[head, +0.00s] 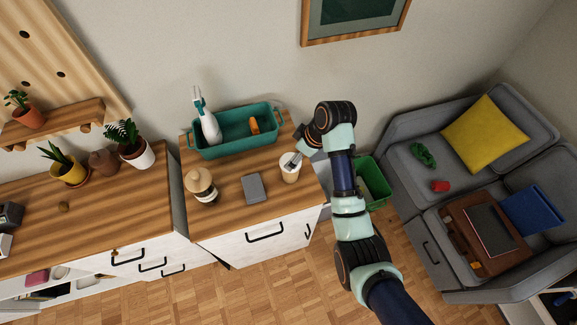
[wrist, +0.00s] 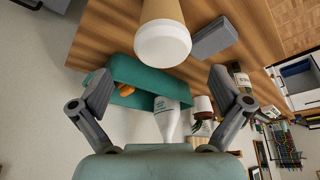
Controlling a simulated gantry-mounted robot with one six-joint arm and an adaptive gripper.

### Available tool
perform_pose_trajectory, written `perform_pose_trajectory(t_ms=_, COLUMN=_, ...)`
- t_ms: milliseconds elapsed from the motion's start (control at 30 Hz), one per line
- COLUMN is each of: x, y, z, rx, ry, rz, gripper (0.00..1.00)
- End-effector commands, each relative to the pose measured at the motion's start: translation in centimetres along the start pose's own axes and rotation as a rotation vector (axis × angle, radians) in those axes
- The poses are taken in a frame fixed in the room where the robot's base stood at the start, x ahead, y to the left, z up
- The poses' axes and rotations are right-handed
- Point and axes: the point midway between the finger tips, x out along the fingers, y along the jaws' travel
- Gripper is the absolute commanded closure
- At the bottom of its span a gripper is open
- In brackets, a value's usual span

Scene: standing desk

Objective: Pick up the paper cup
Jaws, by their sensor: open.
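The paper cup (head: 289,173) stands upright near the right end of the wooden top of the white cabinet, tan with a pale top. In the wrist view the cup (wrist: 163,28) is at the top centre, its white round end facing the camera and the rest cut off by the frame edge. My gripper (head: 294,160) is at the cup's upper part in the head view, and its fingers hide some of it. In the wrist view my gripper (wrist: 160,95) is open, with its two fingers wide apart and nothing between their tips.
A grey box (head: 254,188) lies left of the cup, with a tan-topped jar (head: 201,186) beyond it. A teal tray (head: 212,151) stands behind, holding a white spray bottle (head: 208,122) and an orange item. A green bin (head: 374,190) is on the floor to the right.

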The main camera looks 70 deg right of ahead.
Motion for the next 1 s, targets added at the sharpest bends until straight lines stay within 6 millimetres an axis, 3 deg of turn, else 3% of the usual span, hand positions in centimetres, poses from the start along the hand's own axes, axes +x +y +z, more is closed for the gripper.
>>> perform_pose_trajectory(t_ms=267, x=2.5, y=-0.2, z=0.2, rx=-0.001, ry=-0.001, rz=-0.001, gripper=0.00)
perform_pose_trajectory(t_ms=500, x=6.4, y=-0.4, z=0.6, rx=-0.001, ry=0.000, rz=0.000, gripper=0.00)
perform_pose_trajectory(t_ms=767, x=6.7, y=-0.3, z=0.6, rx=0.000, ry=0.001, rz=0.002, gripper=0.00)
perform_pose_trajectory(t_ms=1000, x=6.7, y=-0.3, z=0.6, rx=0.000, ry=0.001, rz=0.002, gripper=0.40)
